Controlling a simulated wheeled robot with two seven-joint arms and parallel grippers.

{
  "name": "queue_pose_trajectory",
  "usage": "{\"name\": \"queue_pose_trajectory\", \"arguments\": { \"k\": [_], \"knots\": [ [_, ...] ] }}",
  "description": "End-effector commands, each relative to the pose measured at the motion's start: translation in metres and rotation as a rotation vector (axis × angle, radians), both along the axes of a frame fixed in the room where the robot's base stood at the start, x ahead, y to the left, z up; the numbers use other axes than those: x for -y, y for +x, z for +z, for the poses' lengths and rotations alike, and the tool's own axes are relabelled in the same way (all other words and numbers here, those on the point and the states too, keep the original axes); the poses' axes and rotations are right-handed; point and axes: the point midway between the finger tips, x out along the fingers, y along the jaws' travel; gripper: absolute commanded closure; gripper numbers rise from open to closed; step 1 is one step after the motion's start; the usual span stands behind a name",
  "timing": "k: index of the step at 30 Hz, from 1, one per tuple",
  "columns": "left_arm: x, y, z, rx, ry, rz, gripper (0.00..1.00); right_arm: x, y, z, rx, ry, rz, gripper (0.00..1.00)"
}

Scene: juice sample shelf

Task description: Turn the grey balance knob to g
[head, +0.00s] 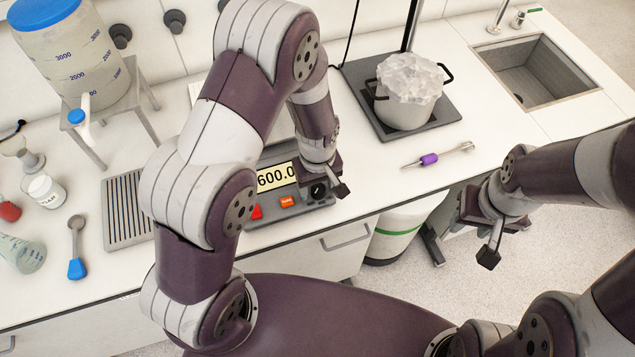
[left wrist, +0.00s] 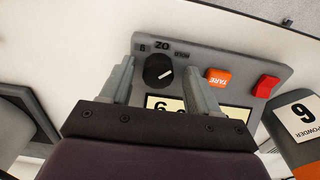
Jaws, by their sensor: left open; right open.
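The grey balance (head: 300,215) stands on the bench near its front edge, its display reading 600.0. Its knob (left wrist: 158,70) is dark, round and has a white pointer line. In the left wrist view the labels g (left wrist: 142,48), oz (left wrist: 162,45) and a third, unclear one (left wrist: 182,53) curve above it. The pointer aims right, nearest the third label and away from g. My left gripper (left wrist: 159,66) is open, its fingers on either side of the knob in that view, with gaps; their height above it is unclear. My right gripper (head: 460,252) is open and empty beyond the bench's front edge.
An orange TARE button (left wrist: 218,78) and a red switch (left wrist: 266,87) sit beside the knob. A pot of ice (head: 405,105), a purple-handled tool (head: 430,159) and a sink (head: 540,72) are to the right. A slotted tray (head: 125,212) stands left of the balance.

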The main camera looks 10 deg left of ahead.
Motion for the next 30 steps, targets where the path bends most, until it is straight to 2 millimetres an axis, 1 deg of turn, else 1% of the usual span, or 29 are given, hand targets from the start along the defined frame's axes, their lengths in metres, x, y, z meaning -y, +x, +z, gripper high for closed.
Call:
{"name": "queue_pose_trajectory", "arguments": {
  "k": [5, 6, 8, 9, 10, 11, 20, 26, 30],
  "knots": [
    [0.0, 0.0001, -0.0001, 0.0, 0.0, 0.0, 0.39, 0.0, 0.0, -0.0002, 0.0, 0.0, 0.0, 0.57],
    [0.0, 0.0001, 0.0, 0.0, 0.0, 0.0, 0.45, 0.0, 0.0, -0.0002, 0.0, 0.0, 0.0, 0.57],
    [0.0, 0.0001, 0.0001, 0.0, 0.0, 0.0, 0.65, 0.0, 0.0, -0.0002, 0.0, 0.0, 0.0, 0.57],
    [0.0, 0.0001, 0.0001, 0.0, 0.0, 0.0, 0.78, 0.0, 0.0, -0.0002, 0.0, 0.0, 0.0, 0.57],
    [0.0, 0.0001, 0.0002, 0.0, 0.0, 0.0, 0.88, 0.0, 0.0, -0.0002, 0.0, 0.0, 0.0, 0.57],
    [0.0, 0.0001, 0.0002, 0.0, 0.0, 0.0, 0.95, 0.0, 0.0, -0.0002, 0.0, 0.0, 0.0, 0.57],
    [0.0001, 0.0003, 0.0009, 0.0, 0.0, 0.025, 0.95, 0.0, 0.0, 0.0006, 0.0, 0.0, 0.0, 0.57],
    [0.0002, 0.0008, 0.0018, 0.001, 0.0, 0.122, 0.95, 0.0, 0.0, 0.0024, 0.0, 0.0, 0.0, 0.57],
    [0.0003, 0.0014, 0.0024, 0.002, -0.001, 0.234, 0.95, 0.0, 0.0, 0.0042, 0.0, 0.0, 0.0, 0.57]
  ]
}}
